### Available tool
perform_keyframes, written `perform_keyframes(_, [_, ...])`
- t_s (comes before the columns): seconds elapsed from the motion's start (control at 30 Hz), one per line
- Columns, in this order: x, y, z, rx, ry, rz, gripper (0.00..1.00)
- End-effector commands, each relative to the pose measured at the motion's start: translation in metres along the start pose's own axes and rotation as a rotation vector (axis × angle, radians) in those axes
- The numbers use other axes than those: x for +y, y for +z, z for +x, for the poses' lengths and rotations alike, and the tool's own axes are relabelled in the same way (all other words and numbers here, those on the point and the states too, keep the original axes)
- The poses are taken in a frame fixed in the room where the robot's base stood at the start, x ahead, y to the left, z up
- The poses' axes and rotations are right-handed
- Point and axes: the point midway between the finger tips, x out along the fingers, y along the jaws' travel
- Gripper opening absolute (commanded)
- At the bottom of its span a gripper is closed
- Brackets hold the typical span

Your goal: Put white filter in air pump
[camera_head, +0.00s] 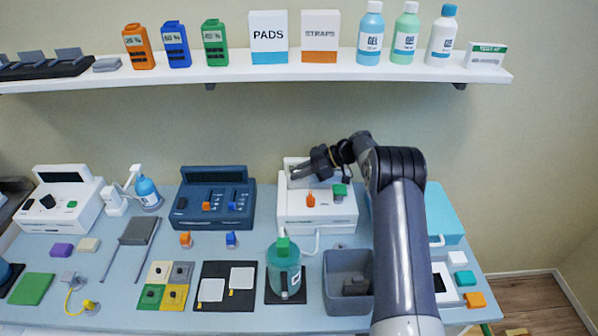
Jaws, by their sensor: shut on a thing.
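My gripper (299,172) is dark grey and reaches left over the white device (318,223) at the back centre. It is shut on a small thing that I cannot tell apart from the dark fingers. The white device has an orange part (310,200) and a green part (340,190) on it, and a white hose runs to a teal jar (284,270). A small white block (457,258), possibly the white filter, lies on the right. A teal box (445,212) with a white hose stands behind it, partly hidden by my arm. I cannot tell which unit is the air pump.
A grey bin (340,301) with a dark piece inside stands in front of the white device. A blue console (213,183) stands left of it. Teal and orange blocks (475,300) lie at right. A loaded shelf (255,74) spans the wall above.

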Motion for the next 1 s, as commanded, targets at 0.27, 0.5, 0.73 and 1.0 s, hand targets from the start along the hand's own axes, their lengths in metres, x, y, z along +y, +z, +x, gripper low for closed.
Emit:
perform_keyframes(0.27, [0.000,0.002,0.001,0.000,0.000,0.000,0.00])
perform_keyframes(0.5, [0.000,-0.002,-0.001,0.000,0.000,0.000,0.00])
perform_keyframes(0.73, [0.000,-0.008,-0.004,0.000,0.000,0.000,0.00])
perform_keyframes(1.0, [0.000,-0.015,-0.008,0.000,0.000,0.001,0.00])
